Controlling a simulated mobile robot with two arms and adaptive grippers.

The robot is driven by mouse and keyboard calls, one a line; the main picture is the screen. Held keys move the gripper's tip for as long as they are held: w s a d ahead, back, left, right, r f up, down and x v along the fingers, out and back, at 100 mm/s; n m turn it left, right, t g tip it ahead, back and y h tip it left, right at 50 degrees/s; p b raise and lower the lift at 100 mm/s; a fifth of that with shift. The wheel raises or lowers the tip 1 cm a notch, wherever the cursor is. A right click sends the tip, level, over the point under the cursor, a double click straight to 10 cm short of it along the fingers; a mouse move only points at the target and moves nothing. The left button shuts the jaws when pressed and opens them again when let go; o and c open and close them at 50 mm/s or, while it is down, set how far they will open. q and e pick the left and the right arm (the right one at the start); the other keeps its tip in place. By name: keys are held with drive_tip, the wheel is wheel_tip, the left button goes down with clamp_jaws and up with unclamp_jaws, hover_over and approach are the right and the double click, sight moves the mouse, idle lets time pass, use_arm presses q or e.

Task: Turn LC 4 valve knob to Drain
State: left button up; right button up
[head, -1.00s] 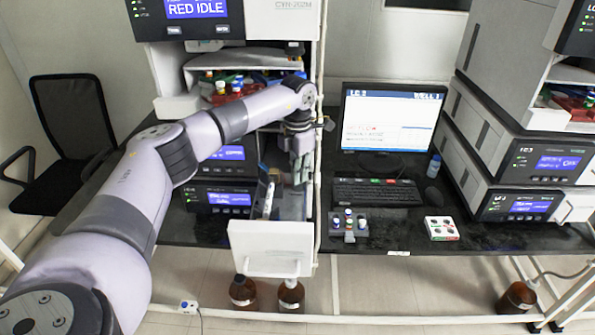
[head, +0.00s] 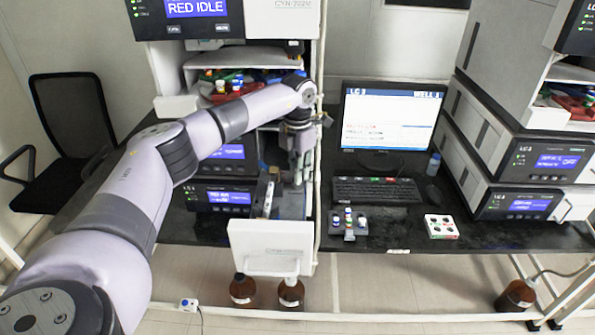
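My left arm reaches from the lower left to the left instrument stack. My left gripper (head: 298,178) points down beside the white post, above the opened white front panel (head: 270,246) of the lower unit. Its fingertips are small and partly merge with the unit behind them, so I cannot tell whether they are open or shut. I see nothing clearly held. No valve knob can be made out; the area behind the panel and around the fingers is mostly hidden. No LC 4 label is readable. My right gripper is not in view.
A monitor (head: 390,118), keyboard (head: 376,190), vial holder (head: 349,226) and small white tray (head: 440,227) are on the black bench. Another instrument stack (head: 538,160) is at right. Brown bottles (head: 291,294) stand below the panel. The front bench strip is clear.

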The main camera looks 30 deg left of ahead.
use_arm(q)
drive_tip(key=shift+o, duration=1.4)
wheel_tip(320, 180, up, 12)
drive_tip(key=shift+s+f, duration=0.1)
drive_tip(key=shift+f, duration=0.05)
